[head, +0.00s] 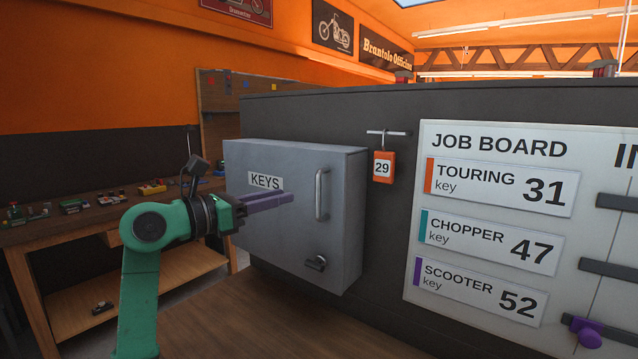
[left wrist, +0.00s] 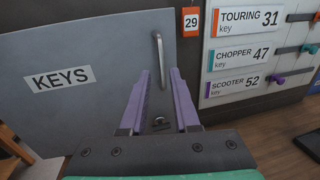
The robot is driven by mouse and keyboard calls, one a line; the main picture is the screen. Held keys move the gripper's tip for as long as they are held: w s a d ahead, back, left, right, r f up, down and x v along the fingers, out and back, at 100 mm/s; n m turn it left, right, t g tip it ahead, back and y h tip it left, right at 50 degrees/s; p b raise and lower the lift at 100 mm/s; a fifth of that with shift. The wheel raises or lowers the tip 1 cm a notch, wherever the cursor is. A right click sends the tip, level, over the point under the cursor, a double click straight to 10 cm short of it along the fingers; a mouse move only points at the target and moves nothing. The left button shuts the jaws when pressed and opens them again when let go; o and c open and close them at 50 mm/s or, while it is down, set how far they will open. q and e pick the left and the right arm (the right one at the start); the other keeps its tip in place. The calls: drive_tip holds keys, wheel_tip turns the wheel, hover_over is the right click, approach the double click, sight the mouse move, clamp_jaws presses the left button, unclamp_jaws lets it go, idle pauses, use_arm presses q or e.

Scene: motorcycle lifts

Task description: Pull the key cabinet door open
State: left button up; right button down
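The grey key cabinet (head: 290,225) hangs on a dark panel, its door shut and labelled KEYS. A vertical bar handle (head: 321,193) is near the door's right edge, with a small dark latch (head: 316,264) below it. In the left wrist view the handle (left wrist: 159,60) shows beyond my fingertips, and the latch (left wrist: 161,123) shows between the fingers. My left gripper (head: 290,197), with purple fingers, is in front of the door, left of the handle and apart from it. Its fingers (left wrist: 162,75) are open with nothing between them. My right gripper is out of view.
An orange tag marked 29 (head: 383,167) hangs on a peg right of the cabinet. Further right is a job board (head: 410,270) with key numbers and dark bars, one bearing a purple knob (head: 588,333). A wooden workbench (head: 90,222) with small items stands at left.

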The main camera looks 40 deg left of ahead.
sight(316, 189)
use_arm(q)
drive_tip(key=w+p, duration=0.1)
drive_tip(key=w, duration=0.2)
drive_tip(key=w+p, duration=0.2)
drive_tip(key=w, duration=0.2)
drive_tip(key=w+d+p, duration=0.1)
drive_tip(key=w, duration=0.2)
drive_tip(key=shift+w+r, duration=0.1)
drive_tip(key=shift+w, duration=0.3)
clamp_jaws()
idle(0.5)
